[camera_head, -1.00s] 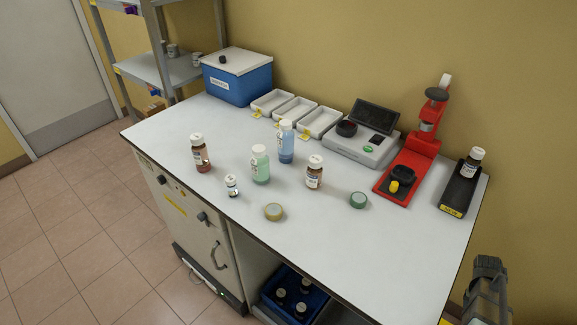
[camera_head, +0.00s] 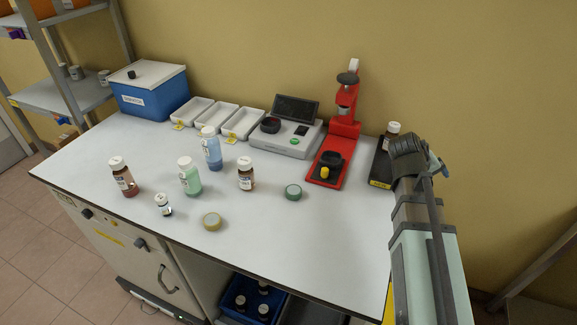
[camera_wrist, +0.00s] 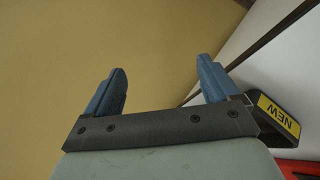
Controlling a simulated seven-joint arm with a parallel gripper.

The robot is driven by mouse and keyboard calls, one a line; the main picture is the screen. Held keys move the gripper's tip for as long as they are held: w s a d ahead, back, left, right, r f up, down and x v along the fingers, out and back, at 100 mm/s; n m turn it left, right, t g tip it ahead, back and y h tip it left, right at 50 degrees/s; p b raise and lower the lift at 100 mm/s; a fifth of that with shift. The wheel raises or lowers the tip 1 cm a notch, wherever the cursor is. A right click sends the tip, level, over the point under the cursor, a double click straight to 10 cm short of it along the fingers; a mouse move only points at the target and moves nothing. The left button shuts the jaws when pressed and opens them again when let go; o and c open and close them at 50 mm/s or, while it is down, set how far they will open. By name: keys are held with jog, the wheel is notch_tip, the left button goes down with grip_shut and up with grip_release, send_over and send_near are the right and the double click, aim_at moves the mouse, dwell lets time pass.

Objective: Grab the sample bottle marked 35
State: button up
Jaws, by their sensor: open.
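Several bottles with white labels stand on the table; the numbers are too small to read, so I cannot tell which is marked 35. They are a brown bottle with reddish contents (camera_head: 124,178), a small clear bottle (camera_head: 163,205), a green bottle (camera_head: 190,177), a blue bottle (camera_head: 211,149) and a brown bottle (camera_head: 246,175). Another brown bottle (camera_head: 392,130) is in the black holder (camera_head: 380,169) at the right, partly hidden by my arm. My gripper (camera_wrist: 162,80) is open and empty, beside this holder (camera_wrist: 290,132) and its yellow NEW label.
A red press (camera_head: 342,140) and a grey instrument (camera_head: 285,139) stand left of the holder. White trays (camera_head: 230,124) and a blue box (camera_head: 150,98) line the back. Two round lids, yellow (camera_head: 212,222) and green (camera_head: 293,192), lie in front. The right front tabletop is clear.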

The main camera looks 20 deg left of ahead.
jog(key=a+r+n+y, duration=0.1)
jog(key=a+r+y, duration=0.1)
jog(key=a, duration=0.7)
jog(key=a+r+n+y, duration=0.1)
jog(key=a+r+n, duration=0.15)
jog(key=a, duration=0.55)
jog(key=n+g+y, duration=0.5)
jog(key=n+y, duration=0.1)
send_near(185, 160)
jog(key=x, duration=0.8)
jog(key=shift+a, duration=0.1)
jog(key=shift+x, duration=2.6)
jog(key=shift+s, duration=0.1)
jog(key=c, duration=1.3)
